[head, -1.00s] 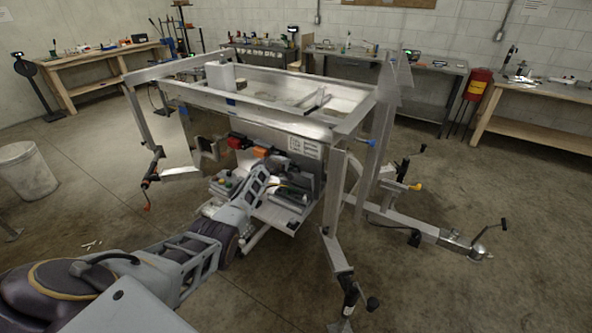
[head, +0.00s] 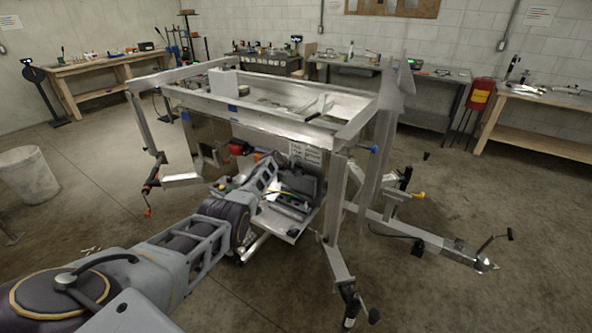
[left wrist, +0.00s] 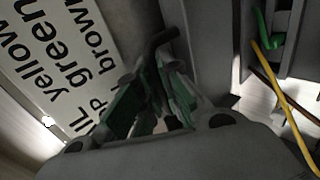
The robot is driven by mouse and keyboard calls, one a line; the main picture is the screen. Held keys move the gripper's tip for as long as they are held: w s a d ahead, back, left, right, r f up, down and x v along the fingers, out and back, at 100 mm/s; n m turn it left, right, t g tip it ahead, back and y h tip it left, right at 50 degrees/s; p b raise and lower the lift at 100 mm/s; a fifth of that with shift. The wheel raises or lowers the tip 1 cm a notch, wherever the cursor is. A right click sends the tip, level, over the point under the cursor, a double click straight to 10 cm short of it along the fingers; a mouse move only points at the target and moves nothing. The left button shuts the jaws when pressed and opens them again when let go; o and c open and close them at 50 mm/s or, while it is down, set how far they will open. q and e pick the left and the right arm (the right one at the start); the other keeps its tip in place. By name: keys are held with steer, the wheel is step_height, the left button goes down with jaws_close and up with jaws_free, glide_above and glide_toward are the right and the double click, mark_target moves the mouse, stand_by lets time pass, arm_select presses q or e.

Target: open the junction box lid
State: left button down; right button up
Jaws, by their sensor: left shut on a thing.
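The dark grey junction box (head: 290,207) sits on the metal shelf under the trailer frame in the head view. A dark grey panel, which looks like its raised lid (head: 302,183), stands behind the box opening. In the left wrist view, a grey panel edge (left wrist: 207,45) rises beside green and yellow wires (left wrist: 275,65), so the inside of the box shows. My left gripper (left wrist: 160,75) has green-padded fingers closed around a dark bent tab (left wrist: 160,42) at the panel's edge. In the head view, my own arm partly covers the gripper and box. My right gripper is not in view.
A wiring label plate (head: 305,152) is just behind the box; its text fills the upper left of the wrist view (left wrist: 65,50). The trailer frame (head: 262,120) stands above, with a jack leg (head: 338,262) close on the right. The floor in front is clear.

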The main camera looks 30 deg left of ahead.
arm_select(q)
steer(key=shift+w+r, duration=0.15)
stand_by(0.4)
steer(key=c, duration=1.9)
jaws_free()
steer(key=shift+o, duration=0.2)
steer(key=shift+s+a+r, duration=0.1)
steer(key=shift+s+r, duration=0.05)
steer(key=shift+s, duration=0.25)
steer(key=v, duration=1.1)
steer(key=shift+r, duration=0.1)
